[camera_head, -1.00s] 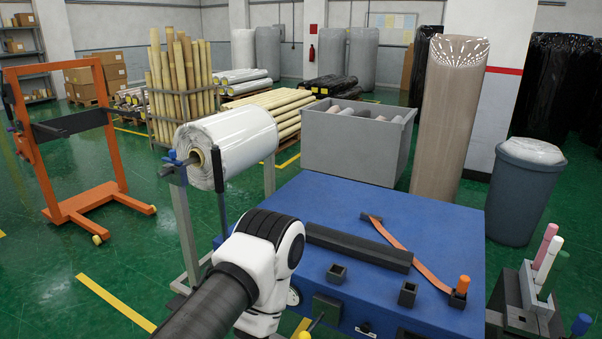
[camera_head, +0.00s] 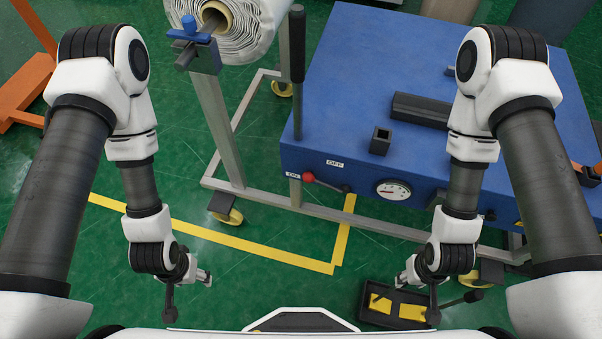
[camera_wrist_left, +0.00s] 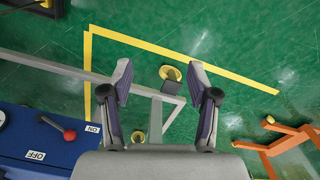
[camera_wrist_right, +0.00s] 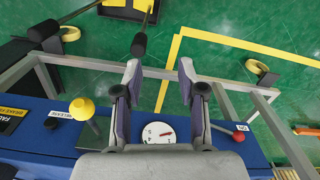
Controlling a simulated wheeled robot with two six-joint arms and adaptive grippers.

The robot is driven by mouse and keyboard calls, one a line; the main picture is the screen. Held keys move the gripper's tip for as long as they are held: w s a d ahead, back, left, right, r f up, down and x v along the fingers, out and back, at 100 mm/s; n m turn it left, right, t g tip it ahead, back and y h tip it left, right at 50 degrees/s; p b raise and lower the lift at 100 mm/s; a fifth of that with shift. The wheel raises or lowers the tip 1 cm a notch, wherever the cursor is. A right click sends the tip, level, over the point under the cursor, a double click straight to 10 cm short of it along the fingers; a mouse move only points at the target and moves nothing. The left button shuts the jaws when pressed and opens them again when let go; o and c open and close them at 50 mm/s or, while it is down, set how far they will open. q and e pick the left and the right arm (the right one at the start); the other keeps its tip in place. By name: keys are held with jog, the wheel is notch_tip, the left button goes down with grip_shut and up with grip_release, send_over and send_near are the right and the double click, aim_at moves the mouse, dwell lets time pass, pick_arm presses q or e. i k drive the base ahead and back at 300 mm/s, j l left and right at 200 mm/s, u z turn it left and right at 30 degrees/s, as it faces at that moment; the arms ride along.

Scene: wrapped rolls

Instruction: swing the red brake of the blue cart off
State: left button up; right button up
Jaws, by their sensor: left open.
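The blue cart (camera_head: 345,110) stands ahead with its front panel facing me. Its red brake is a lever with a red ball knob (camera_head: 309,177), beside the ON label (camera_head: 293,175); the OFF label (camera_head: 335,162) is to the right. The red knob also shows in the left wrist view (camera_wrist_left: 70,134) and the right wrist view (camera_wrist_right: 239,136). My left gripper (camera_head: 190,290) is open and empty, low, left of and apart from the lever. My right gripper (camera_head: 418,297) is open and empty, low, right of and apart from the lever.
A round gauge (camera_head: 393,189) sits right of the lever. A yellow knob (camera_wrist_right: 82,108) is further along the panel. A wrapped roll (camera_head: 235,20) rests on a grey frame (camera_head: 217,125) at left. A box with yellow pedals (camera_head: 380,303) lies on the floor below.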

aim_at(307, 176)
jog(key=i+j+z, duration=0.2)
jog(key=j+z, duration=0.15)
jog(key=j, duration=0.9)
jog(key=j+z, duration=0.3)
jog(key=j, duration=1)
jog(key=i, duration=0.05)
